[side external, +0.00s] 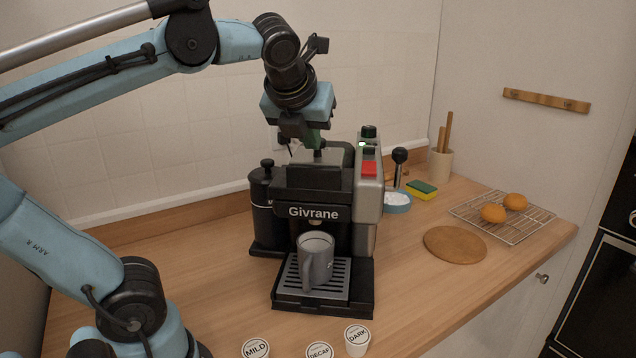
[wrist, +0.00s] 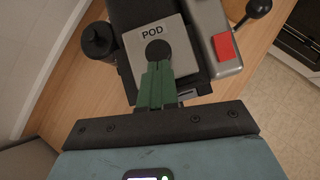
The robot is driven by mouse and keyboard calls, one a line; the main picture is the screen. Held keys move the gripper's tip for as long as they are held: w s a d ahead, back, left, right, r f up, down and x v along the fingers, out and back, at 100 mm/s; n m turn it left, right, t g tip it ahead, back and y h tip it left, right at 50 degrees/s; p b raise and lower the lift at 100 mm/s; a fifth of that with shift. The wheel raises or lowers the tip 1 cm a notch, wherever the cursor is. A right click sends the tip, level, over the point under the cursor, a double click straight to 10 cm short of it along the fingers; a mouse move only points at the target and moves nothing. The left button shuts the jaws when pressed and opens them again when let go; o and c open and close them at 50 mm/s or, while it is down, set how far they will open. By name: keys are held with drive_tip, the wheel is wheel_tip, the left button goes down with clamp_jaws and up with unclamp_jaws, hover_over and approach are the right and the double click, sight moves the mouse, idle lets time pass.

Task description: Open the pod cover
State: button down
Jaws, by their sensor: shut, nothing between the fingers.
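The coffee machine (side external: 316,212), labelled Givrane, stands on the wooden counter. Its pod cover (wrist: 149,30), a light grey plate marked POD with a dark round spot, shows in the wrist view and looks closed. My gripper (wrist: 157,68) has green fingers that are shut and empty. Its tips are at the lower edge of the dark spot in the wrist view; I cannot tell if they touch it. In the side view my gripper (side external: 316,142) points down over the machine's top. A grey mug (side external: 316,258) stands on the drip tray (side external: 290,284).
Pods marked MILD (side external: 256,349), DECAF (side external: 319,351) and DARK (side external: 357,340) stand at the front edge. A red button (side external: 369,168) is on the machine's right side. A black canister (side external: 264,205) stands left. A round board (side external: 455,245) and wire rack (side external: 520,228) lie right.

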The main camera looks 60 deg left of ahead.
drive_tip(key=w+a, duration=0.4)
drive_tip(key=a, duration=0.1)
drive_tip(key=shift+w+a, duration=0.2)
drive_tip(key=shift+d, duration=0.1)
